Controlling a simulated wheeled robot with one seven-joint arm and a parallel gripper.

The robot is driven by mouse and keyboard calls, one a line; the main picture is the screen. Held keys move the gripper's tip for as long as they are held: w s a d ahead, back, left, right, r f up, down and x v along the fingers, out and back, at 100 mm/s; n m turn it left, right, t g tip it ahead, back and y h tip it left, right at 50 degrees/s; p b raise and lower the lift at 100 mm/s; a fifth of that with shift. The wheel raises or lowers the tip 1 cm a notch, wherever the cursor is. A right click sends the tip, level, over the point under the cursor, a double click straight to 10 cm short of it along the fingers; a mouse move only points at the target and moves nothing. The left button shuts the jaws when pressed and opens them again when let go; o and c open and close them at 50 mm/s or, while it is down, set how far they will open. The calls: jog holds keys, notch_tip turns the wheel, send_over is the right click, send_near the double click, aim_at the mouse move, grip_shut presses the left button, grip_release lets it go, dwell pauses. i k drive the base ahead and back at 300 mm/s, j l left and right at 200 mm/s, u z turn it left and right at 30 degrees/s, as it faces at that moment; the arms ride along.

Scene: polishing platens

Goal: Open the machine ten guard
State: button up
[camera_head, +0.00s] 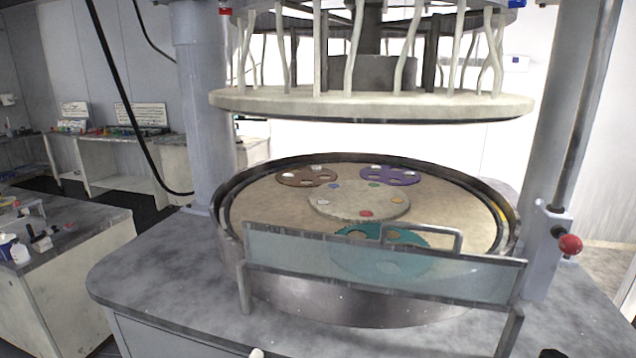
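The guard (300,256) is a clear, bluish panel in a grey metal frame. It stands upright across the front of the round platen basin (330,302), on a leg at each end. A bracket-like grey handle (460,240) rises from its top edge, right of the middle. A teal disc with holes shows through and above the panel. No number is readable on this machine. I see no clear part of my gripper in this view, so its state does not show.
A large upper plate (370,105) hangs above the platen between two grey columns. A red knob (570,244) juts from the right column. The grey machine top (160,275) is clear at the left. A bench with small items (70,260) stands further left.

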aim_at(522, 264)
jog(key=i+l+z, duration=0.15)
jog(key=l, duration=0.35)
jog(key=l+z, duration=0.1)
jog(key=l, duration=0.4)
jog(key=i+l+z, duration=0.15)
jog(key=l, duration=0.3)
